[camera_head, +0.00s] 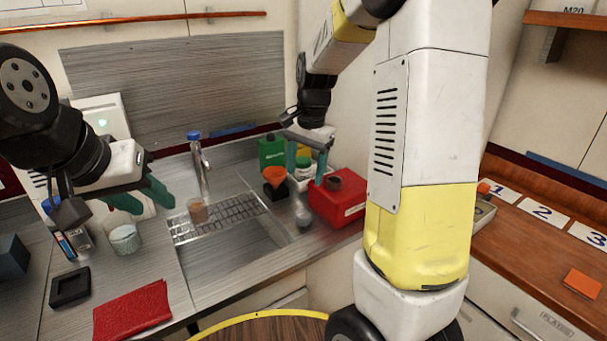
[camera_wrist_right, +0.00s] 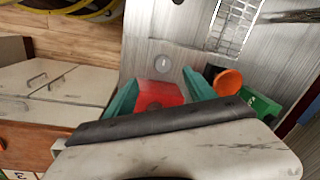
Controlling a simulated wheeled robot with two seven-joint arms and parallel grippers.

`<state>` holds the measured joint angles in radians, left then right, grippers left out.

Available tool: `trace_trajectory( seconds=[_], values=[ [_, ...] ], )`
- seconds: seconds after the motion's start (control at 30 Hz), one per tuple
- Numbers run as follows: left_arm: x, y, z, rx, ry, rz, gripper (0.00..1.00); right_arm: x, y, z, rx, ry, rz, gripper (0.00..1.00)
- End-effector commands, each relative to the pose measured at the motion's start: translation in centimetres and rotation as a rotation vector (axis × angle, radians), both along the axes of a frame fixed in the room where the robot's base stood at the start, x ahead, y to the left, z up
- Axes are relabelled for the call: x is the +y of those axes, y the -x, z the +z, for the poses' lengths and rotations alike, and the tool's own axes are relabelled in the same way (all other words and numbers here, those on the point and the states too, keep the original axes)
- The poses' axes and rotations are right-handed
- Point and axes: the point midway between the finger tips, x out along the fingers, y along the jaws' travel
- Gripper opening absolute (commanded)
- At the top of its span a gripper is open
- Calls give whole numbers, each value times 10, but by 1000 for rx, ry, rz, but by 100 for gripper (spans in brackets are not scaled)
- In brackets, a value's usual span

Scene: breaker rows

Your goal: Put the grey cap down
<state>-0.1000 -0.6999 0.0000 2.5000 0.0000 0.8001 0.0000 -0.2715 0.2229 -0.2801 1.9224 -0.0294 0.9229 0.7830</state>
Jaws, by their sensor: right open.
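A small grey round piece (camera_head: 303,216) is on the counter left of the red can (camera_head: 340,200). It also shows as a grey disc (camera_wrist_right: 163,63) in the right wrist view; it may be the grey cap. A dark grey round piece (camera_head: 333,183) sits on top of the red can, and I cannot tell whether it is a cap or a neck. My right gripper (camera_head: 306,165) is open and empty above these things. In the right wrist view, the red can (camera_wrist_right: 160,94) shows between its fingers. My left gripper (camera_head: 142,197) is open and empty over the left counter.
An orange funnel (camera_head: 275,175) and a green container (camera_head: 271,150) stand behind the grey piece. The sink (camera_head: 236,262) lies to its left. A red cloth (camera_head: 133,311) and a black square tray (camera_head: 70,287) lie on the left counter. Numbered cards (camera_head: 542,212) lie on the wooden counter at right.

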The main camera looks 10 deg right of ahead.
Motion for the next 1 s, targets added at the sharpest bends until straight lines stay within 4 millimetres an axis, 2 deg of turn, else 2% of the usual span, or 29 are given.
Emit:
trace_trajectory(
  seconds=[0.03, 0.2, 0.33, 0.5, 0.6, 0.7, 1.0],
  values=[
    [0, 0, 0, 0, 0, 0, 40, 0, 17, 21, -49, -24, 56, 64],
    [0, 0, 0, 0, 0, 0, 40, 5, 77, 68, -208, -50, 285, 64],
    [0, 0, 0, 0, 0, 0, 40, 9, 125, 90, -333, -21, 460, 64],
    [0, 0, 0, 0, 0, 0, 40, 14, 176, 101, -467, 58, 648, 64],
    [0, 0, 0, 0, 0, 0, 40, 16, 194, 101, -514, 102, 720, 64],
    [0, 0, 0, 0, 0, 0, 40, 17, 204, 100, -538, 130, 763, 64],
    [0, 0, 0, 0, 0, 0, 40, 17, 207, 100, -545, 140, 779, 64]
  ],
)
